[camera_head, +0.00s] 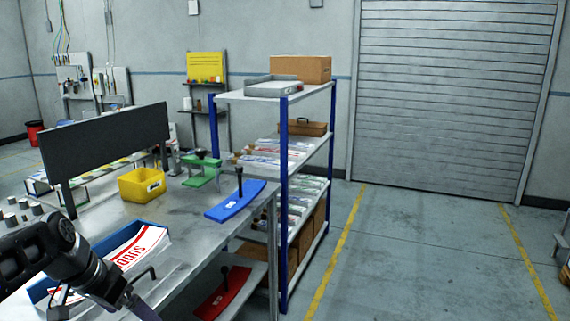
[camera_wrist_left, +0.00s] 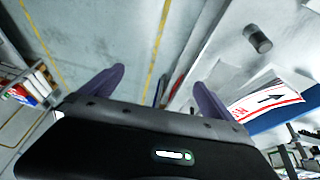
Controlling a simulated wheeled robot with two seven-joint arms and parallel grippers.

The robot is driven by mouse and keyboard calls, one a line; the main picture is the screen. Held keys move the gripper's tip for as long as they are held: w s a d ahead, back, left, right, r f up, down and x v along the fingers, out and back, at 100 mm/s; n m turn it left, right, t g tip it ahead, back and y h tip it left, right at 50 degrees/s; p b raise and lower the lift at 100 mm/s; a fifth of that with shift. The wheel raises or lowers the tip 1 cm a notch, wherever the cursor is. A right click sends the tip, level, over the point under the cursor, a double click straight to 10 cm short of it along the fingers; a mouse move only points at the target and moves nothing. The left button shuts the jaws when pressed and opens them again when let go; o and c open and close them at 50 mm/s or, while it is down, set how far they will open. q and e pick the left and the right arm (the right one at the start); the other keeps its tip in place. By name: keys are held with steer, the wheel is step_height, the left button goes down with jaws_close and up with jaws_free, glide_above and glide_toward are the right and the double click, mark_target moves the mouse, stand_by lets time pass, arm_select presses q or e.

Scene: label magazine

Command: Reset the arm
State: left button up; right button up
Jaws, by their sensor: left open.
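My left arm comes in from the lower left of the head view. Its gripper (camera_head: 140,292) is near the front edge of the table, in front of a blue tray (camera_head: 42,290) of white labels with red print (camera_head: 150,244). In the left wrist view my left gripper (camera_wrist_left: 155,88) has its two dark fingers wide apart, with nothing between them. The labels (camera_wrist_left: 268,100) lie to the right of the fingers there, apart from them. My right arm and gripper are not in view.
On the metal table (camera_head: 185,230) are a yellow bin (camera_head: 140,186), a green clamp-like fixture (camera_head: 202,170), a blue curved plate (camera_head: 235,203) and a dark upright panel (camera_head: 105,140). A red plate (camera_head: 222,295) lies on the lower shelf. A rack (camera_head: 284,200) stands behind.

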arm_select(q)
steer(key=d+f+n+g+h, duration=0.1)
steer(key=d+f, duration=0.6)
steer(key=f, duration=0.6)
steer(key=d+f+n+g+h, duration=0.1)
steer(key=d+f, duration=0.7)
steer(key=f, duration=0.4)
steer(key=s+d+f+n, duration=0.1)
steer(key=s+d+f, duration=0.6)
steer(key=s, duration=0.3)
steer(key=s+d+f+n+g, duration=0.1)
steer(key=s+d+f, duration=0.5)
steer(key=s+f, duration=0.4)
steer(key=shift+d+f+n+g, duration=0.25)
steer(key=shift+d+n+g, duration=0.05)
steer(key=shift+d, duration=0.1)
steer(key=shift+a, duration=0.15)
